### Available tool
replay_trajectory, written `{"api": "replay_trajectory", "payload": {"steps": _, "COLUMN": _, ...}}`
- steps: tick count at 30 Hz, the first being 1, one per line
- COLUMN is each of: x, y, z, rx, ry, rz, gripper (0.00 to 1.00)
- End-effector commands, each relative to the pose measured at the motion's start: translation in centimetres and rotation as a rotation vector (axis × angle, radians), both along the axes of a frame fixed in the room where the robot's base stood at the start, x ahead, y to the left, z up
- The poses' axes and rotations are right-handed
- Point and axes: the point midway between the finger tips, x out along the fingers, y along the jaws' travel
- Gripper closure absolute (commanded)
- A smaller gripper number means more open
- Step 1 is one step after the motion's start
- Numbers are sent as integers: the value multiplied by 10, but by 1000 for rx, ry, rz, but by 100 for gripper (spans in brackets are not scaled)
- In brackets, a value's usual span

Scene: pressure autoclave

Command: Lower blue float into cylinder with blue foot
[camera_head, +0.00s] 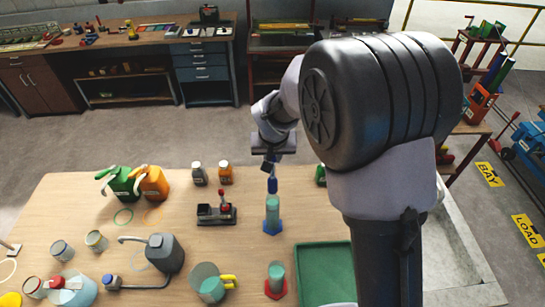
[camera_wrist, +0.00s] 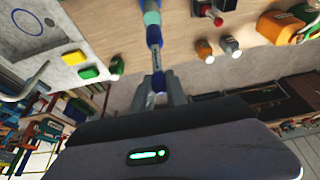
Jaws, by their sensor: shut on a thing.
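The blue float (camera_head: 272,185) hangs upright from my gripper (camera_head: 270,160), which is shut on its upper stem. The cylinder with the blue foot (camera_head: 272,214) stands on the table directly below, with teal liquid inside. In the head view the float lines up with the cylinder's mouth. In the wrist view the float's blue bulb (camera_wrist: 154,37) lies just before the teal cylinder (camera_wrist: 152,17), and the fingers (camera_wrist: 158,84) close on the stem. I cannot tell whether the float's lower tip is inside the mouth.
A cylinder with a red foot (camera_head: 276,279) stands nearer, beside a green tray (camera_head: 324,249). A black device with a red knob (camera_head: 216,213) is left of the blue-footed cylinder.

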Motion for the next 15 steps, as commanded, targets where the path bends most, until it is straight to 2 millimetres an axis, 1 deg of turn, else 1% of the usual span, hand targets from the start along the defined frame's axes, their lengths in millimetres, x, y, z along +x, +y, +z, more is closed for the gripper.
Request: {"api": "replay_trajectory", "payload": {"steps": 15, "x": 0, "y": 0, "z": -39, "rx": 1, "ry": -2, "rz": -1, "gripper": 100}}
